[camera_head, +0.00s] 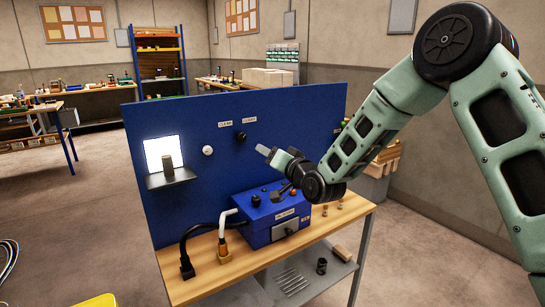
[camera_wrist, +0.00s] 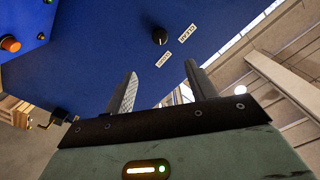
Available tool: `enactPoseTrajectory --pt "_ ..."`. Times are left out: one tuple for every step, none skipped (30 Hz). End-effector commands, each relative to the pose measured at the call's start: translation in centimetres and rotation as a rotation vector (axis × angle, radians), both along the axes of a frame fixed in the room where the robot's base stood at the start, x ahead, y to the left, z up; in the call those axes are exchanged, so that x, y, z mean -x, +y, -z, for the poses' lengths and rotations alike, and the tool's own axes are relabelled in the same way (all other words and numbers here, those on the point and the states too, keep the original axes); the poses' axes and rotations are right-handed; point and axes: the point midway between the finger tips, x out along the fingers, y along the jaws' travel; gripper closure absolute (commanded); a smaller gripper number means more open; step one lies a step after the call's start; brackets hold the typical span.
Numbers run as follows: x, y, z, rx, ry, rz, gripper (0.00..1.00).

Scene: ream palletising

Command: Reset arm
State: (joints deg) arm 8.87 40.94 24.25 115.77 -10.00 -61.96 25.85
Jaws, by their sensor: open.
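My gripper (camera_head: 264,151) is in front of the blue upright panel (camera_head: 190,115), above the blue box (camera_head: 258,236). In the wrist view its two grey fingers (camera_wrist: 161,72) stand apart with nothing between them. A black knob (camera_head: 240,136) on the panel has small white labels beside it. This knob also shows in the wrist view (camera_wrist: 159,36), beyond the fingertips and apart from them. My arm comes in from the right, bent at the elbow, and covers part of the panel's right side.
The wooden bench (camera_head: 205,280) carries the blue box, a black plug with cable (camera_head: 187,268) and a white-and-orange connector (camera_head: 224,243). A lit white screen (camera_head: 163,153) is on the panel's left, above a small shelf (camera_head: 170,179). The floor at left is mostly open.

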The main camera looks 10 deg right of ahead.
Motion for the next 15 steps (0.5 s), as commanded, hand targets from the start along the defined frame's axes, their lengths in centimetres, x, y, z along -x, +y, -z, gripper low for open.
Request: enactPoseTrajectory --pt "0.0 0.0 0.0 0.000 0.000 0.000 0.44" --pt "0.0 0.0 0.0 0.000 0.000 0.000 0.44" --pt "0.2 0.3 0.0 0.006 0.005 -0.005 0.44" --pt "0.4 0.7 0.0 0.016 0.017 -0.013 0.44" --pt "0.8 1.2 0.0 0.033 0.033 -0.025 0.44" --pt "1.6 2.2 0.1 0.063 0.062 -0.045 0.44" --pt "2.3 3.0 0.2 0.091 0.092 -0.065 0.44" --pt "3.2 4.0 0.4 0.124 0.126 -0.086 0.44" --pt "4.8 5.3 0.7 0.176 0.176 -0.121 0.44" --pt "6.1 6.2 1.0 0.221 0.217 -0.149 0.44" --pt "7.6 7.2 1.3 0.267 0.261 -0.177 0.44" --pt "9.9 8.2 1.8 0.332 0.320 -0.219 0.44" --pt "11.6 8.9 2.1 0.380 0.364 -0.249 0.44" --pt "13.4 9.4 2.4 0.427 0.407 -0.279 0.44" --pt "15.9 9.9 2.9 0.492 0.463 -0.320 0.44"
